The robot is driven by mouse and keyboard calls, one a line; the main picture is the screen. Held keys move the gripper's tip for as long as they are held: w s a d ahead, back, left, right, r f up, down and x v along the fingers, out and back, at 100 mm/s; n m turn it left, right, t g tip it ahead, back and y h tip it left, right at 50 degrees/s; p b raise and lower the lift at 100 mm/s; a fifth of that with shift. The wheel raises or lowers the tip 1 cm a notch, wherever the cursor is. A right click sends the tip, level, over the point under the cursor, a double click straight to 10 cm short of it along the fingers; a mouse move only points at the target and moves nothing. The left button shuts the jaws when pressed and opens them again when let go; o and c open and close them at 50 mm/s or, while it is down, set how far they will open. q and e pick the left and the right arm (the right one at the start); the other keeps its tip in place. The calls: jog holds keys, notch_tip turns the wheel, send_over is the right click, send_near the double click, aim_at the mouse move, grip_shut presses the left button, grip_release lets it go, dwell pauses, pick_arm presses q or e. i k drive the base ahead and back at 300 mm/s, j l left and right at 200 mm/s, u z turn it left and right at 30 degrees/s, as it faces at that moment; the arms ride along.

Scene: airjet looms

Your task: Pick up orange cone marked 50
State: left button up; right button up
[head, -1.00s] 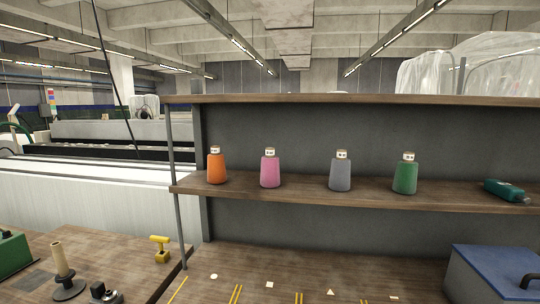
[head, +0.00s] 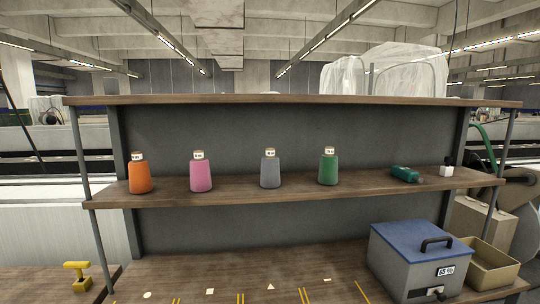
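The orange cone (head: 140,177) stands upright at the left end of the shelf (head: 235,190) in the head view. A small white label on its top carries print too small to read. To its right stand a pink cone (head: 201,176), a grey cone (head: 270,172) and a green cone (head: 328,170), each upright with a similar label and apart from the others. Neither of my grippers is in view.
A teal tool (head: 405,174) and a small white block (head: 446,171) lie on the shelf's right part. Below, the bench (head: 230,285) holds a blue-lidded box (head: 412,262) and a tan bin (head: 490,265). A yellow object (head: 77,275) stands lower left. Posts and a top board frame the shelf.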

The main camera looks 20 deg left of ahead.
aim_at(140, 180)
jog(key=j+u, duration=0.1)
jog(key=u, duration=0.3)
jog(key=j+u, duration=0.15)
jog(key=u, duration=0.2)
jog(key=j+u, duration=0.15)
jog(key=u, duration=0.25)
jog(key=j+u, duration=0.1)
jog(key=u, duration=0.3)
